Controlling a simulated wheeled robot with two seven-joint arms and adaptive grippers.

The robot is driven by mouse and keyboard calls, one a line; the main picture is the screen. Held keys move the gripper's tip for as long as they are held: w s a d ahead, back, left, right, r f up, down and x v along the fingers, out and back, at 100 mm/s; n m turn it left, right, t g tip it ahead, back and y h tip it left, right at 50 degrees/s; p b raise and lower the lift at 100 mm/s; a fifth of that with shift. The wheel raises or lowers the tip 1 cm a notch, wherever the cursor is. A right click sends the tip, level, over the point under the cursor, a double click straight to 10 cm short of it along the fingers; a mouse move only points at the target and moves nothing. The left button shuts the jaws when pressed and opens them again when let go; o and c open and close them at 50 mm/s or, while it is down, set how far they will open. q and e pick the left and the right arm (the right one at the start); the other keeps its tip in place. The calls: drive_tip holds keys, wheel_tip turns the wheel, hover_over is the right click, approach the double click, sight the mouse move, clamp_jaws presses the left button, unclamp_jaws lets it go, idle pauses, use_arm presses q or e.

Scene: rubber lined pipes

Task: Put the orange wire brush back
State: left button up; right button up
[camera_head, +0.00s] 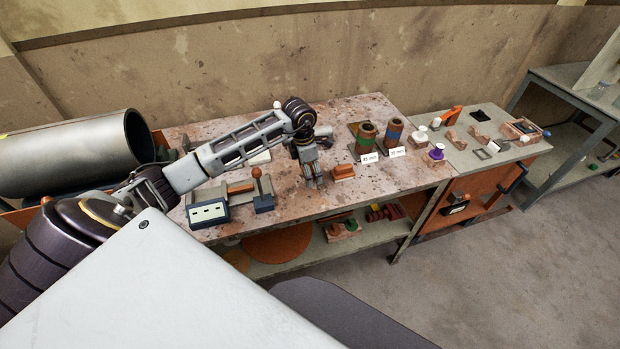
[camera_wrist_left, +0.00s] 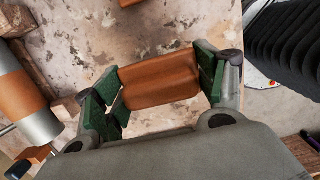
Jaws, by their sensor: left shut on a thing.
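My left gripper (camera_head: 313,180) points down over the middle of the workbench. In the left wrist view its green-padded fingers (camera_wrist_left: 158,88) are shut on an orange-brown block (camera_wrist_left: 160,78), which looks like the back of the orange wire brush. No bristles show there. In the head view the held piece is mostly hidden by the fingers. Another small orange block (camera_head: 343,172) sits on the bench just right of the gripper. My right gripper is not in view.
Two banded pipe pieces (camera_head: 367,137) with white labels stand to the right. A big grey pipe (camera_head: 70,158) lies at the far left. The bench front (camera_head: 300,205) is mostly clear.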

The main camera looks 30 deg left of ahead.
use_arm(q)
drive_tip(key=shift+f, duration=0.4)
wheel_tip(320, 180, down, 2)
drive_tip(key=shift+f, duration=0.55)
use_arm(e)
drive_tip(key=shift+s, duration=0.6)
use_arm(q)
drive_tip(key=o, duration=1.1)
drive_tip(key=shift+c, duration=0.2)
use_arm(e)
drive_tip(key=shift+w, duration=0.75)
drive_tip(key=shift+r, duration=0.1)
